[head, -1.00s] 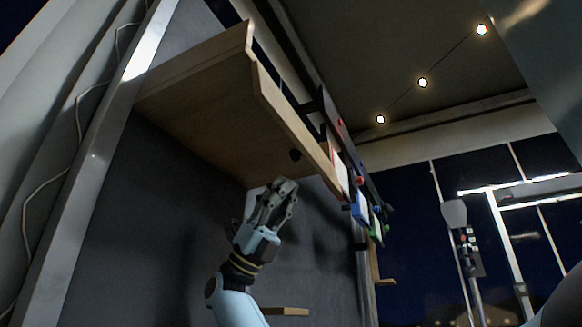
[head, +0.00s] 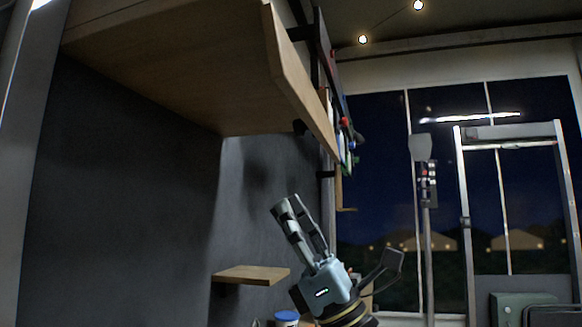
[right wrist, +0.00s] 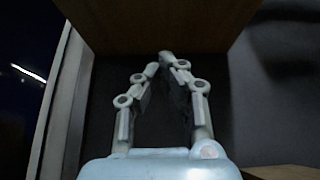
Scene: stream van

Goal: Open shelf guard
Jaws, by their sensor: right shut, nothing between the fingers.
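The wooden shelf (head: 170,85) is seen from below at upper left in the head view. A dark bar (head: 323,45) on black brackets runs along its front edge; it looks like the shelf guard, and I cannot tell how it is fastened. My right gripper (head: 286,203) is shut and empty, below the shelf's front board and apart from it, fingers pointing up. In the right wrist view the fingertips (right wrist: 163,62) come together below a brown wooden surface (right wrist: 155,25). My left gripper is not in view.
Several coloured items (head: 345,140) stand behind the bar at the shelf's far end. A small lower wooden shelf (head: 252,274) juts from the dark wall (head: 110,200), with a blue-lidded container (head: 286,318) below. A post with a control box (head: 428,185) stands to the right.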

